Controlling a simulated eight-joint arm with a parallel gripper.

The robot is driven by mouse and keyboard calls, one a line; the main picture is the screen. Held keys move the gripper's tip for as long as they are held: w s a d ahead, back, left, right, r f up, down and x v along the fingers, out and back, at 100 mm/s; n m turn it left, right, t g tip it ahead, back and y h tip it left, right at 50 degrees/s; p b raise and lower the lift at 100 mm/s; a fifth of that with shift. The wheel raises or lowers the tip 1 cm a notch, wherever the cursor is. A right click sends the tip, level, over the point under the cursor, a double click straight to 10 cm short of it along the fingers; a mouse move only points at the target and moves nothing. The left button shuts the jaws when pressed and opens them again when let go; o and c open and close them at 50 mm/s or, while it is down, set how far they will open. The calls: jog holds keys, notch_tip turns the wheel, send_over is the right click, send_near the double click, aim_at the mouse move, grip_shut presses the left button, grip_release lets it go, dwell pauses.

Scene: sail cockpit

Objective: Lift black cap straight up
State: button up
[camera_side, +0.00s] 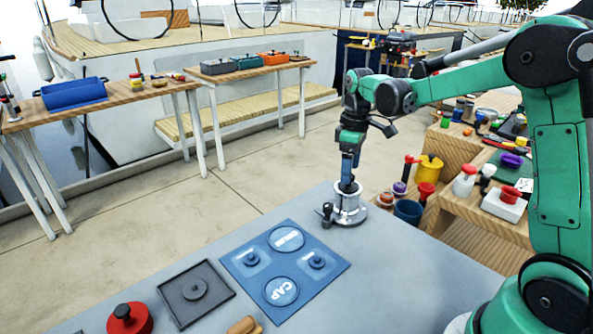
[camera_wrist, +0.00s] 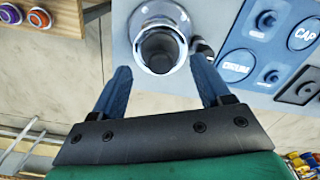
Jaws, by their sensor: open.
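A silver winch (camera_side: 349,212) stands on the grey bench near its far edge; it also shows in the wrist view (camera_wrist: 141,18). A dark round piece, seemingly the black cap (camera_wrist: 160,50), sits in the middle of its top in the wrist view. In the side view my fingers largely hide the cap. My gripper (camera_side: 347,184) points down at the winch top. In the wrist view my gripper (camera_wrist: 160,72) has its two blue fingers apart, one on each side of the winch top, with nothing held. Whether a finger touches the cap cannot be told.
A small black knobbed part (camera_side: 327,212) stands beside the winch. A dark square tray (camera_side: 172,290) and a red knob (camera_side: 130,318) are nearer. The bench right of the board is clear.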

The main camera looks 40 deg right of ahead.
jog(key=shift+f, duration=1.35)
grip_shut()
